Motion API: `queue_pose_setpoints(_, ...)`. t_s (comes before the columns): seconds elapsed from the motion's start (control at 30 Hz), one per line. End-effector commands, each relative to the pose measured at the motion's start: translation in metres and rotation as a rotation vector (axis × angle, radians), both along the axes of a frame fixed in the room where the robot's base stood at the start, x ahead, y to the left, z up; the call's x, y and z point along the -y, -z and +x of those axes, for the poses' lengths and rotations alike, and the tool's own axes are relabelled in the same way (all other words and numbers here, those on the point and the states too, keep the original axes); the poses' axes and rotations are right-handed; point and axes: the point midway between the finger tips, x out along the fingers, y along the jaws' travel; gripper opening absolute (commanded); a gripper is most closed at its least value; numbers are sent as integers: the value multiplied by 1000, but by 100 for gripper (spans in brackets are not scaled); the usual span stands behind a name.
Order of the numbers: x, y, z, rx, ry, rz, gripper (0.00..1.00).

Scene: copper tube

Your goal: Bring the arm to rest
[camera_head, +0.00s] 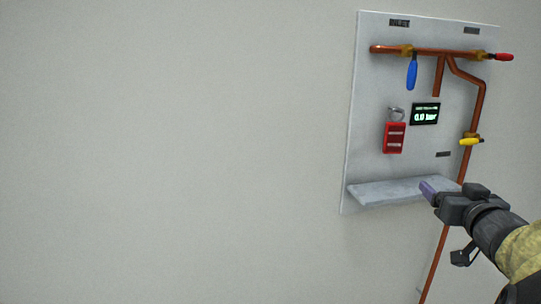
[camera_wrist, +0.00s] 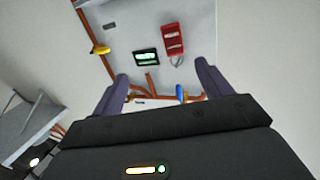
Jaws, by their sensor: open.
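My gripper (camera_head: 430,191) is at the right in the head view, in front of the right end of the grey shelf (camera_head: 395,192). In the wrist view my gripper (camera_wrist: 164,84) has its two purple-grey fingers wide apart, with nothing between them. The wall panel (camera_head: 365,110) lies beyond the fingers in the wrist view, seen upside down. My arm reaches in from the lower right corner of the head view.
The panel carries copper tubing (camera_head: 478,105), a blue handle (camera_head: 412,74), a red handle (camera_head: 504,57), a yellow handle (camera_head: 470,142), a red tag (camera_head: 394,138) and a display (camera_head: 425,114) reading 0.0 bar. The wall left of the panel is bare.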

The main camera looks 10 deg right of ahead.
Motion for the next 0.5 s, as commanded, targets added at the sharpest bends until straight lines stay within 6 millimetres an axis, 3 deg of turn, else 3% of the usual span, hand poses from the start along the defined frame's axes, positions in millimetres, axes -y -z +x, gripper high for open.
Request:
queue_pose_setpoints(0.27, -36, 62, 32, -152, 54, 51, 78)
queue_pose_setpoints(0.37, -65, 102, 40, -271, 66, 80, 78)
queue_pose_setpoints(0.5, -118, 168, 37, -502, 49, 115, 78)
